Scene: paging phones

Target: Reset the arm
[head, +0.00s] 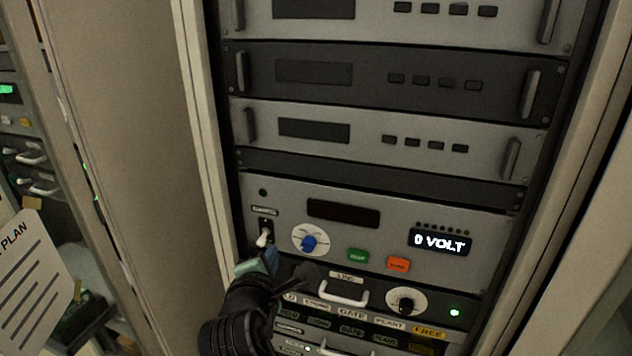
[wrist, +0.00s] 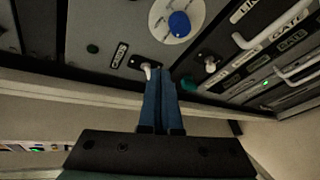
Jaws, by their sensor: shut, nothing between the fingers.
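My gripper (wrist: 160,85) shows in the wrist view with its two blue fingers shut together and nothing between them. Its tips are close to a white toggle switch (wrist: 146,70) on the rack panel; I cannot tell whether they touch. In the head view my gripper (head: 268,260) is at the lower left of the panel, just below the same white toggle (head: 262,239). My black arm comes up from the bottom edge.
Beside the toggle is a blue knob (head: 308,243) on a white dial. A green button (head: 358,256), an orange button (head: 398,264) and a "0 VOLT" display (head: 440,241) sit to the right. A drawer handle (head: 343,293) juts out below. Cabinet frame edges flank the rack.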

